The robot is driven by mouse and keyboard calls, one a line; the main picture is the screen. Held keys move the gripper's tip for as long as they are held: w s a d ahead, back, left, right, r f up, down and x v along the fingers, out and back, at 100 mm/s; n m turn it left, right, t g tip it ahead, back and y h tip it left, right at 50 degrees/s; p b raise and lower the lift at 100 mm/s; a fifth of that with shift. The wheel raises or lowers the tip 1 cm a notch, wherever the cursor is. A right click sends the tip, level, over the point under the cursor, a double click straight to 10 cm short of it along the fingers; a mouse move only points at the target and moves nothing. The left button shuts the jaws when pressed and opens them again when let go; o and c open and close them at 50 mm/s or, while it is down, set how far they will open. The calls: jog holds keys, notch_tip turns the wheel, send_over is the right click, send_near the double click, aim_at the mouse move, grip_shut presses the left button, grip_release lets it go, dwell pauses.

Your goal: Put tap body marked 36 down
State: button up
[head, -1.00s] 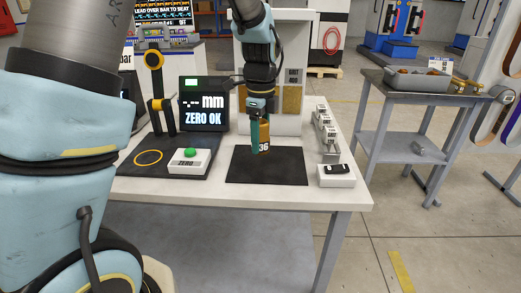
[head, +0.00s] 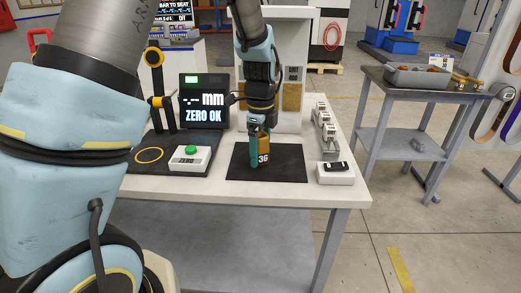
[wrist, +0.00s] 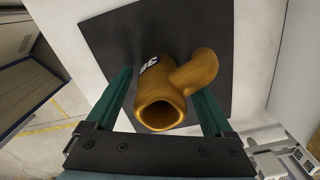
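The brass tap body marked 36 (head: 264,147) stands upright over the black mat (head: 292,165) on the white table, its number low on its side. It seems to meet the mat, but the head view does not clearly show its underside. My gripper (head: 256,160) is around it, fingers pointing down. In the wrist view the tap body (wrist: 166,92) sits between the two teal fingers of my gripper (wrist: 162,88), its open end towards the camera and its side branch to the right.
A grey-topped gauge base (head: 150,170) with a display reading ZERO OK (head: 204,112) and a green-button box (head: 190,158) stand left of the mat. The mat's right side is clear.

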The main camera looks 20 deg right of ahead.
jog(key=shift+o, duration=0.3)
notch_tip(320, 180, up, 12)
jog(key=b, duration=0.2)
jog(key=a+f+n, duration=0.1)
jog(key=a+n, duration=0.3)
jog(key=a, duration=0.1)
jog(key=w+a+f+n, duration=0.1)
jog(key=a+n, duration=0.2)
jog(key=a, duration=0.2)
jog(key=a+f+n, duration=0.1)
jog(key=a+n, duration=0.3)
jog(key=a, duration=0.1)
jog(key=shift+w+a+f+n+t, duration=0.15)
jog(key=shift+w+f+n+t, duration=0.15)
jog(key=shift+w, duration=0.1)
jog(key=s+a+f+n, duration=0.2)
jog(key=s+a+n, duration=0.1)
jog(key=a+n, duration=0.4)
jog(key=s+a+f+n+t, duration=0.1)
jog(key=s+a+f+n, duration=0.1)
jog(key=a+n, duration=0.5)
jog(key=shift+s+a+n, duration=0.25)
jog(key=shift+s+n, duration=0.05)
jog(key=shift+s, duration=0.2)
